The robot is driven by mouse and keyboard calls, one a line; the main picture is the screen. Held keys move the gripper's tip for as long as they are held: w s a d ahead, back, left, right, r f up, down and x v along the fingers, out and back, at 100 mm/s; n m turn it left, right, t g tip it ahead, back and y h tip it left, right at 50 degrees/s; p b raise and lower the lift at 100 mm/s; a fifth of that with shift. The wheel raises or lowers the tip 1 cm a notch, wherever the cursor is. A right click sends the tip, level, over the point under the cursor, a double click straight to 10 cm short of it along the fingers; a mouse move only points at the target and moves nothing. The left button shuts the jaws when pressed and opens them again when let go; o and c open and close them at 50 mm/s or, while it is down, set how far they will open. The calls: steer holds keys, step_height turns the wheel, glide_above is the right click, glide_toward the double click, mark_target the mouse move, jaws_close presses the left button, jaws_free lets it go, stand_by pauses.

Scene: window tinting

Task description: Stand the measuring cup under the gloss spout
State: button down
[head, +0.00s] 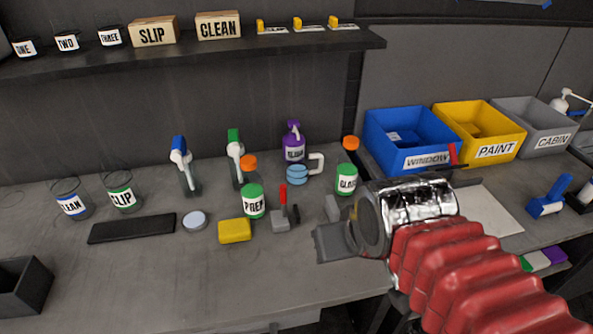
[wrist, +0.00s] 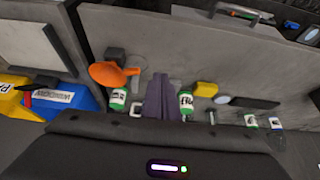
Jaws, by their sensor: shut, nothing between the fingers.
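The measuring cup (head: 296,175) looks clear with blue bands and a white handle. It stands upright at the back of the bench, between the prep and gloss bottles. Its white handle (wrist: 136,109) shows in the wrist view; its body is mostly hidden there. The gloss bottle (head: 347,184) has a green label and an orange top; it stands just right of the cup. Its orange top (wrist: 108,73) looms in the wrist view. My gripper (head: 325,242) is shut and empty, in front of the gloss bottle and apart from the cup.
The prep bottle (head: 252,203) and purple spray bottle (head: 294,155) stand near the cup. A red-handled tool (head: 281,222) and yellow sponge (head: 234,231) lie in front. A blue bin (head: 385,135) stands at right.

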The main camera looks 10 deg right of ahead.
steer(key=shift+w, duration=0.1)
steer(key=w+r+n+g, duration=0.1)
steer(key=w+r+n, duration=0.2)
steer(key=w+n, duration=1.2)
steer(key=w+a+f+n+g, duration=0.1)
steer(key=w+f+n, duration=0.2)
steer(key=w+n, duration=0.4)
steer(key=w+f+n+g+h, duration=0.1)
steer(key=w+f+n, duration=0.2)
steer(key=w+n, duration=0.4)
steer(key=n, duration=0.3)
steer(key=shift+w+a, duration=0.4)
